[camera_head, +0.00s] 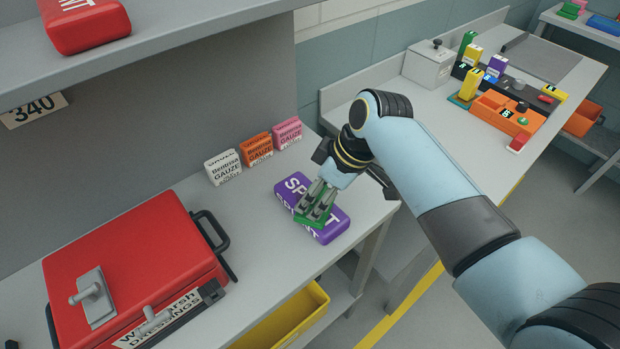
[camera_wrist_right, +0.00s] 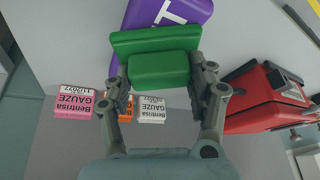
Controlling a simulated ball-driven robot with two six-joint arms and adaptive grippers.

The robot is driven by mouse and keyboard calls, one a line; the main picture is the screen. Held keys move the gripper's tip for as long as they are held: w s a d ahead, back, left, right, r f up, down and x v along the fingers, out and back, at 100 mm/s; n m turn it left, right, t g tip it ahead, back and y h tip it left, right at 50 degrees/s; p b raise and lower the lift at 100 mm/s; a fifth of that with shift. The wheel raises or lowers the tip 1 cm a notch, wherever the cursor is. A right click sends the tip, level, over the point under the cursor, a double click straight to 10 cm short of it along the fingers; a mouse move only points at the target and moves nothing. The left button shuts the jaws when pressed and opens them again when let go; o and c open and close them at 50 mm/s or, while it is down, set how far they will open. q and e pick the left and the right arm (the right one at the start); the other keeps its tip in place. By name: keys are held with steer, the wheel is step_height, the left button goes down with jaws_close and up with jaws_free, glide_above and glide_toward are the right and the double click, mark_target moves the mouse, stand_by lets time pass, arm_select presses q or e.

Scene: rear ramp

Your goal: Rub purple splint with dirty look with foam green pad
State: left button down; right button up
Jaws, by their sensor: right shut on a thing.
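The purple splint pack (camera_head: 335,223) lies flat on the grey counter, with white lettering partly covered by my gripper. It also shows at the top of the right wrist view (camera_wrist_right: 190,14). My right gripper (camera_head: 317,204) is shut on the green foam pad (camera_head: 311,221), which is over the splint's top and seems to touch it. In the right wrist view the green pad (camera_wrist_right: 158,69) sits between both fingers. No dirt shows clearly on the visible part of the splint. My left gripper is not in view.
White (camera_head: 223,167), orange (camera_head: 257,149) and pink (camera_head: 288,133) gauze boxes stand behind the splint. A red case (camera_head: 130,265) stands to the left. A shelf (camera_head: 180,25) overhangs the counter. A yellow bin (camera_head: 285,318) is below. A second bench (camera_head: 450,125) stands right.

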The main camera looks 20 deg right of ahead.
mark_target(295, 194)
steer(key=shift+s+d+f, duration=0.15)
steer(key=shift+s, duration=0.25)
steer(key=shift+s+d, duration=0.3)
steer(key=shift+s, duration=0.45)
steer(key=shift+s+d, duration=0.3)
steer(key=shift+s, duration=0.45)
steer(key=shift+w+a, duration=0.15)
steer(key=shift+w, duration=0.3)
steer(key=shift+w+a+b, duration=0.2)
steer(key=shift+w+a, duration=0.1)
steer(key=shift+w, duration=0.45)
steer(key=shift+w+a+b, duration=0.15)
steer(key=shift+w+a, duration=0.15)
steer(key=shift+w, duration=0.4)
steer(key=shift+w+a+b, duration=0.3)
steer(key=shift+w+a, duration=0.05)
steer(key=shift+w, duration=0.4)
steer(key=shift+w+a+b, duration=0.3)
steer(key=shift+w, duration=0.45)
steer(key=shift+w+a, duration=0.1)
steer(key=shift+w, duration=0.2)
steer(key=shift+w+a+b, duration=0.35)
steer(key=shift+w+b, duration=0.05)
steer(key=shift+w, duration=0.4)
steer(key=shift+w+a+b, duration=0.35)
steer(key=shift+w+b, duration=0.05)
steer(key=shift+w, duration=0.4)
steer(key=shift+r, duration=0.2)
